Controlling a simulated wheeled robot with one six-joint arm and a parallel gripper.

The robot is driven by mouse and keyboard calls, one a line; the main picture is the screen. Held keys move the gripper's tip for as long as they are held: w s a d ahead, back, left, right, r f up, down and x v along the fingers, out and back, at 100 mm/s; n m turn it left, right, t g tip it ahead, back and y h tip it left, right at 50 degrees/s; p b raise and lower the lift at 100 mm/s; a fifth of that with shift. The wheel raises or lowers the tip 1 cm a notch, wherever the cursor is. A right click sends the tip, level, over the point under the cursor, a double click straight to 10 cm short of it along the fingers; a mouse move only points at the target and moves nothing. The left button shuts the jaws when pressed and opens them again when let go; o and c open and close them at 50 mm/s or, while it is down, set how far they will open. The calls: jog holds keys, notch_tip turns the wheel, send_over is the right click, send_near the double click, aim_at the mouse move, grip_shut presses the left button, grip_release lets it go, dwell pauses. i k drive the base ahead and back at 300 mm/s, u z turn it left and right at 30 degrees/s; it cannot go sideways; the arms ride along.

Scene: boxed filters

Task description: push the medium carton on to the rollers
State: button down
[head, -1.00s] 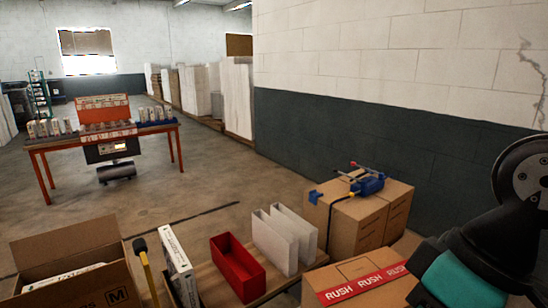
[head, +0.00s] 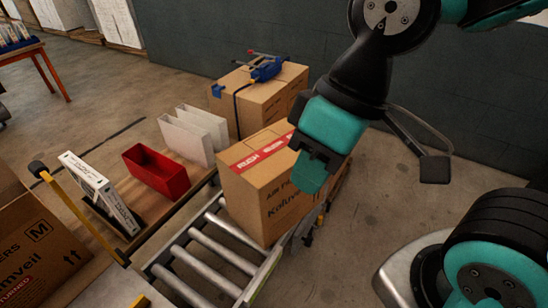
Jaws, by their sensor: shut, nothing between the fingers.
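A brown carton marked M (head: 40,232) stands at the lower left, cut off by the picture's edge. The rollers (head: 213,256) are silver bars in a frame to its right, with bare bars showing. A brown carton with red RUSH tape (head: 262,203) stands at the rollers' far end; its size mark is not visible. My gripper (head: 309,178), teal and black, is shut and empty, pointing down in front of the RUSH carton's right side. I cannot tell whether it touches the carton.
A yellow bar with a black knob (head: 77,208) slants beside the M carton.

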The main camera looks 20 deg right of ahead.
aim_at(266, 214)
jog(key=k, duration=1.1)
jog(key=z, duration=0.6)
jog(key=i, duration=0.7)
jog(key=z, duration=0.4)
jog(key=i, duration=0.75)
jog(key=u, duration=0.55)
jog(key=i, duration=0.65)
jog(key=u, duration=0.5)
